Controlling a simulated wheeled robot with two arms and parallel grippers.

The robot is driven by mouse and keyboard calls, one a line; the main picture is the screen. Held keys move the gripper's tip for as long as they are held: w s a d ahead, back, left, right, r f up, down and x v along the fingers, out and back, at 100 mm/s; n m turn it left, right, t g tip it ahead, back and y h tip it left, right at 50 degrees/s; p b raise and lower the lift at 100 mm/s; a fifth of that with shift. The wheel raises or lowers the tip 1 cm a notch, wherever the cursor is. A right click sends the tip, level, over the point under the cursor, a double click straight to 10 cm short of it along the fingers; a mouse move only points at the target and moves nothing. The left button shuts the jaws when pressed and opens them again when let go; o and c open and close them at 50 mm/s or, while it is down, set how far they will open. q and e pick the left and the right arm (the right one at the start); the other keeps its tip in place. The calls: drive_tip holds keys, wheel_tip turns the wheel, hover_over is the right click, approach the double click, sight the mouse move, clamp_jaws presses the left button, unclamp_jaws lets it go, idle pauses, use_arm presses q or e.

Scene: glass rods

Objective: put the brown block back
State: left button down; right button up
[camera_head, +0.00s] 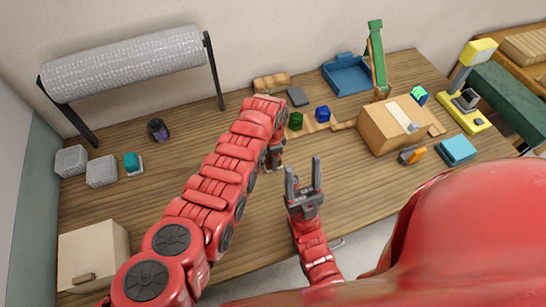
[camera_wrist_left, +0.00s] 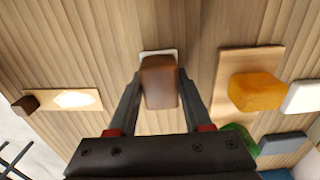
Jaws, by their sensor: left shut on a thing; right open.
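The brown block (camera_wrist_left: 159,82) is between the fingers of my left gripper (camera_wrist_left: 160,100) in the left wrist view, and the gripper is shut on it. A small whitish pad (camera_wrist_left: 146,52) shows just past the block's far end; I cannot tell whether the block touches it. In the head view my left gripper (camera_head: 275,160) is low over the middle of the table, and I cannot make out the block there. My right gripper (camera_head: 304,178) is open and empty, pointing up near the table's front edge.
In the left wrist view an orange block (camera_wrist_left: 257,92) sits on a wooden board (camera_wrist_left: 234,60); another board (camera_wrist_left: 45,98) lies left. The front middle is clear.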

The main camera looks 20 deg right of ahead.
use_arm(q)
drive_tip(key=shift+a+f, duration=0.2)
drive_tip(key=c, duration=0.7)
unclamp_jaws()
drive_tip(key=shift+w, duration=0.1)
drive_tip(key=o, duration=0.4)
drive_tip(key=shift+d, duration=0.2)
drive_tip(key=shift+a, duration=0.1)
